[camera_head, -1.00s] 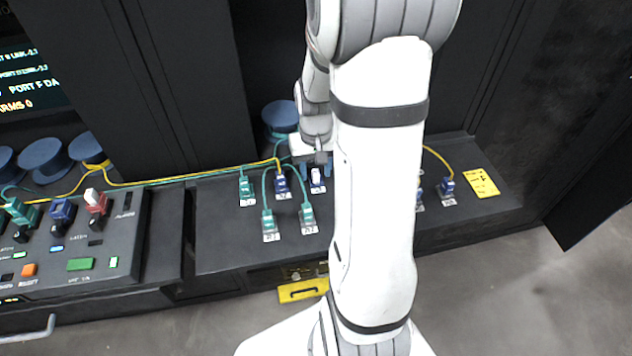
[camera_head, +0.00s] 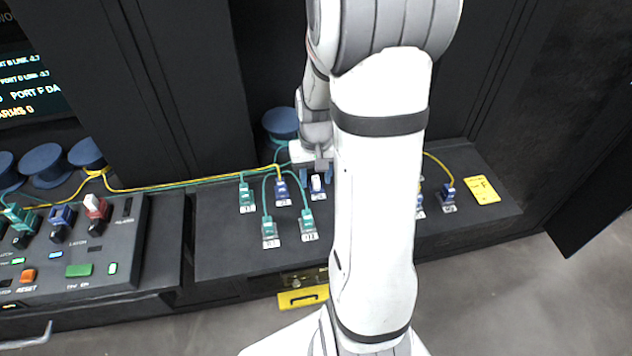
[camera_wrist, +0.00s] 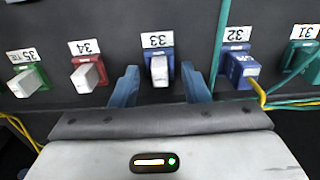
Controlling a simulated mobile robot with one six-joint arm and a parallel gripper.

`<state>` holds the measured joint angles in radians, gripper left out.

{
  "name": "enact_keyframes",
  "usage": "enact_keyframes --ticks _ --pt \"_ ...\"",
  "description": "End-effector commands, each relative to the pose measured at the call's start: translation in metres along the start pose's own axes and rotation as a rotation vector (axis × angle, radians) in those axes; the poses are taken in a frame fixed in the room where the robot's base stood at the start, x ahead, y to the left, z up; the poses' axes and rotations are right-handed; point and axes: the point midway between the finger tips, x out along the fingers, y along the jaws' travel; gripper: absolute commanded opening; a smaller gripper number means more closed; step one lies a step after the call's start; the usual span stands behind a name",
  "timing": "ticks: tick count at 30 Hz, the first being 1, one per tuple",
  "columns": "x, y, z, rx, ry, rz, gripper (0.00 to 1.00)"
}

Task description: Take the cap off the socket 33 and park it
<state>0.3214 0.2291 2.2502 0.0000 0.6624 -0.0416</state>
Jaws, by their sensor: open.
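Socket 33 (camera_wrist: 156,56) is a blue socket under a label "33" in the wrist view. A white cap (camera_wrist: 159,70) sits in it. My gripper (camera_wrist: 160,88) is open, its two blue fingers standing apart on either side of the cap, with gaps visible on both sides. In the head view the white cap (camera_head: 316,183) shows just below my gripper (camera_head: 317,174), and my arm covers the panel to its right. No separate parking place for the cap can be made out.
To the left in the wrist view are socket 34 (camera_wrist: 88,74), red with a white cap, and socket 35 (camera_wrist: 27,80), green with a white cap. To the right, socket 32 (camera_wrist: 238,66) holds a blue plug with a yellow cable. A teal cable (camera_wrist: 222,40) runs close by the right finger.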

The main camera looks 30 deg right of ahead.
Motion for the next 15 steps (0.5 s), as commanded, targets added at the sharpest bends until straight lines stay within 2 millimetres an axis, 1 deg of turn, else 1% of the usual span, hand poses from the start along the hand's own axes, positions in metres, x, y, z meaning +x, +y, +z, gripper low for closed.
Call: enact_keyframes --ticks 10,15 --pt "0.0 0.0002 0.0 0.001 0.0 0.0 0.41" --pt "0.0 0.0003 0.0 0.001 0.0 0.0 0.27"
